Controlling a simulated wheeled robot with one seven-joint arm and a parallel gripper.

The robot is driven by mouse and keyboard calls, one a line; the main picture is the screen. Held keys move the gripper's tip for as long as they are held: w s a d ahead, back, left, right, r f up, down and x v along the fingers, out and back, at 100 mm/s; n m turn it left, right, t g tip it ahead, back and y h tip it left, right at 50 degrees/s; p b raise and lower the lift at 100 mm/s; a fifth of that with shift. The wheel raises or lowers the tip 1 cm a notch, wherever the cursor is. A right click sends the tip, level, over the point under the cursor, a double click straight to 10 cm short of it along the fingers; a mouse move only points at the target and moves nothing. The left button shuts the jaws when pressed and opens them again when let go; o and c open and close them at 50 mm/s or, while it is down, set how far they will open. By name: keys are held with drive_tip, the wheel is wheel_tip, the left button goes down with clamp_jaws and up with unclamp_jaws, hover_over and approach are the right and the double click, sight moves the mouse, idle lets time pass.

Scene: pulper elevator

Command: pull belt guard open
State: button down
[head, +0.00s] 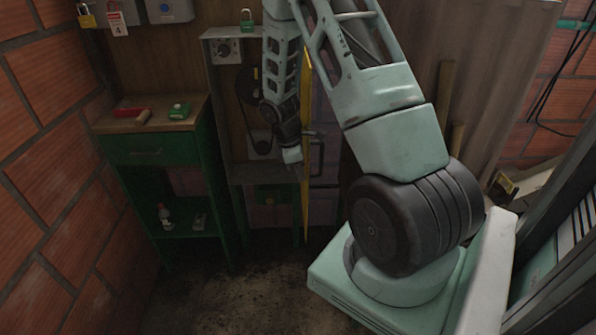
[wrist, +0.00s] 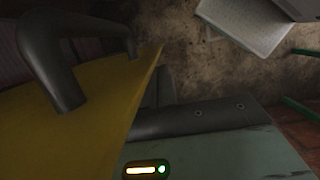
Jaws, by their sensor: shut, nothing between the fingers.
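The belt guard (head: 306,95) is a yellow panel seen nearly edge-on in the head view, standing swung out from the grey housing (head: 222,120). A black pulley and belt (head: 247,88) show uncovered inside the housing. The guard's dark handle (head: 318,157) is on its right side. My gripper (head: 293,158) is on the guard's left, inner side, shut and empty, close to the panel. Whether it touches the panel I cannot tell.
A green cabinet (head: 150,150) stands left of the housing, with a red-handled tool (head: 143,117) and a green item (head: 180,110) on top. A brick wall (head: 45,140) bounds the left. Floor in front is clear.

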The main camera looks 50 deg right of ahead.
drive_tip(key=s+d+n+p, duration=0.1)
drive_tip(key=s+d+n, duration=0.2)
drive_tip(key=s+d, duration=0.3)
drive_tip(key=shift+s+t+h, duration=0.15)
drive_tip(key=shift+t+h, duration=0.15)
drive_tip(key=w+a+r+p, duration=0.1)
drive_tip(key=w+a+r, duration=0.2)
drive_tip(key=r, duration=0.6)
drive_tip(key=shift+w+a+r, duration=0.15)
drive_tip(key=shift+a+r, duration=0.2)
drive_tip(key=shift+a, duration=0.85)
drive_tip(key=shift+a, duration=0.1)
